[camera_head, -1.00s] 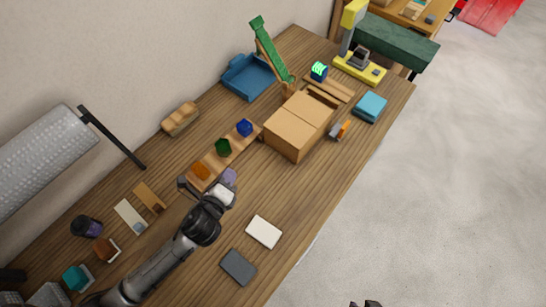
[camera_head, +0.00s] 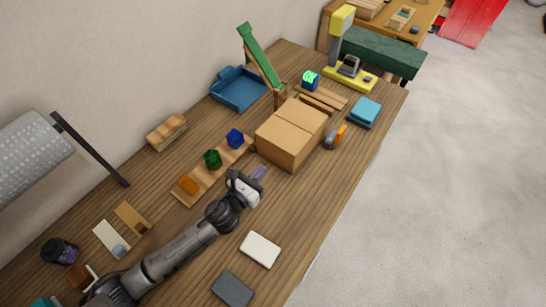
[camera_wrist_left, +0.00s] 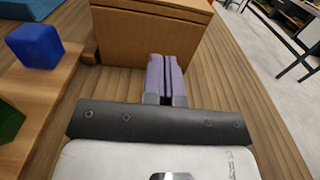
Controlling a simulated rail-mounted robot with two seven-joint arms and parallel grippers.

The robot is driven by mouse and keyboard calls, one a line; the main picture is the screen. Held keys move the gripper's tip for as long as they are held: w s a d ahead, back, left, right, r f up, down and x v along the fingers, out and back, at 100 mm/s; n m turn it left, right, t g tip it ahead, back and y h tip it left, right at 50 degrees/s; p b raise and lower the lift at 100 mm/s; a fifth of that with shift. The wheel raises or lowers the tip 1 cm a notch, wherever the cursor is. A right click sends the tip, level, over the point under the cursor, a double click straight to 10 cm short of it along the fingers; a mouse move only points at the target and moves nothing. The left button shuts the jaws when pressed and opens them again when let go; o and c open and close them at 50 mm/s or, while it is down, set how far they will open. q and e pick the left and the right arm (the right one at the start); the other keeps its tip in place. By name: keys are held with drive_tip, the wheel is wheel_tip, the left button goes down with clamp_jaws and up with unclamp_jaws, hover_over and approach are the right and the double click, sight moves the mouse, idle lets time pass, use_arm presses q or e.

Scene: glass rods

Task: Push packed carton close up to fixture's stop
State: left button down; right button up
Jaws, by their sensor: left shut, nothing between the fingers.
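The packed carton (camera_head: 286,146) is a closed brown box on the wooden table. It also fills the top of the left wrist view (camera_wrist_left: 125,35). Light wooden bars of the fixture (camera_head: 322,97) lie just beyond the carton's far side; I cannot tell how wide any gap to the stop is. My left gripper (camera_head: 260,172) is shut and empty, low over the table on the carton's near side. Its purple fingertips (camera_wrist_left: 166,75) point at the carton's near face; they are very close, and I cannot tell whether they touch. My right gripper is out of view.
A wooden strip with orange, green (camera_head: 212,159) and blue (camera_head: 235,138) blocks lies left of the gripper. An orange and grey item (camera_head: 335,137) sits right of the carton. A blue tray (camera_head: 238,90) and green chute (camera_head: 262,58) stand behind. White (camera_head: 260,249) and grey pads lie nearer.

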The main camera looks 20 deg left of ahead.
sight(277, 153)
use_arm(q)
drive_tip(key=x, duration=0.6)
drive_tip(key=shift+w, duration=0.2)
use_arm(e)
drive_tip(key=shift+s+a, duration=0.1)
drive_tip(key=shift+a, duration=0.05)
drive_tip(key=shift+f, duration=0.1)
